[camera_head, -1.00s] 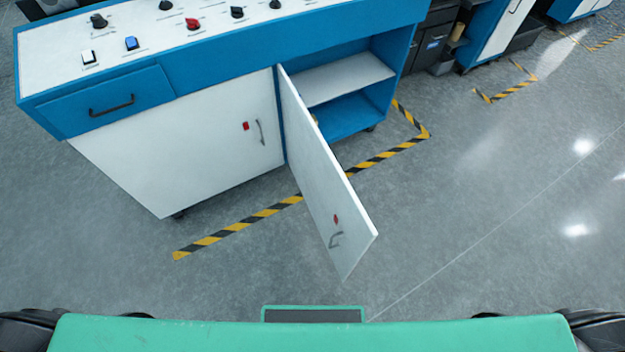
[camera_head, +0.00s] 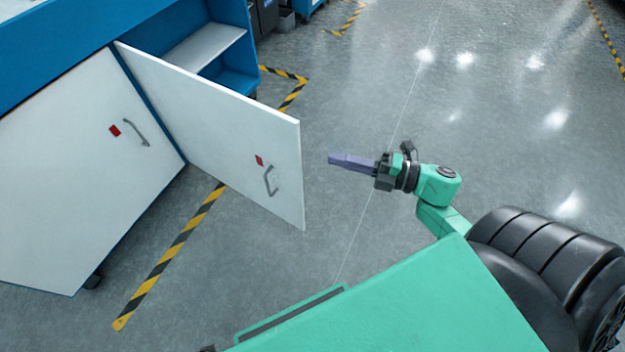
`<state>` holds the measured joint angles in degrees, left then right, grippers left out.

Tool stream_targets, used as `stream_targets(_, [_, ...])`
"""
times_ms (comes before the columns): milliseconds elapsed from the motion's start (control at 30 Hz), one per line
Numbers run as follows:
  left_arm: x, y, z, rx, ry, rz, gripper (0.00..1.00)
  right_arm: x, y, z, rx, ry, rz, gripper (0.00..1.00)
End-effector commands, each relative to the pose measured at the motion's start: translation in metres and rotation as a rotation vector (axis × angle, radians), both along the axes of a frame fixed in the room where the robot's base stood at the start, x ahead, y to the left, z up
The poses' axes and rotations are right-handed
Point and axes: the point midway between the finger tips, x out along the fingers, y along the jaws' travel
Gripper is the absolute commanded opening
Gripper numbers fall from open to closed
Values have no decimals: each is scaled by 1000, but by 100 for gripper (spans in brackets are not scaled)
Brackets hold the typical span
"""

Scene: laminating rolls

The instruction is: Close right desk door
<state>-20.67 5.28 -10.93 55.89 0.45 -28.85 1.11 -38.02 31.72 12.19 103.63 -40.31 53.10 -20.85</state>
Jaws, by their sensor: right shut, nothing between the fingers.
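The right desk door (camera_head: 220,125) is white, with a grey handle (camera_head: 268,180) and a small red mark. It stands swung open, hinged near the middle of the blue desk (camera_head: 90,50). My right gripper (camera_head: 334,160) is shut and empty, to the right of the door's free edge with a small gap in the picture. It points left toward the door. The left desk door (camera_head: 80,170) is closed. My left gripper is not in view.
The open compartment shows a white shelf (camera_head: 207,47). Yellow-black floor tape (camera_head: 170,260) runs below the door. A dark bin (camera_head: 285,19) stands beyond the desk. The grey floor right of the door is clear.

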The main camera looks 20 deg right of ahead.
Motion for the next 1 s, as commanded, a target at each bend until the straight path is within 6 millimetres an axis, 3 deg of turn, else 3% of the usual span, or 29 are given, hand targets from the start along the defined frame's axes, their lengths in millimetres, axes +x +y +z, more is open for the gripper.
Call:
stream_targets(33, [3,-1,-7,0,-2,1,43,-7,10,3,-29,-39,57,0])
stream_targets(167, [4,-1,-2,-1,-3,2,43,-7,23,14,-44,-66,93,0])
stream_targets(633, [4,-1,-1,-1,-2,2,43,52,98,16,-37,-65,87,0])
stream_targets(800, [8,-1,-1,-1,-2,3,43,68,70,14,-40,-61,84,0])
stream_targets(1000, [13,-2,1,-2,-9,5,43,73,62,14,-37,-60,86,0])
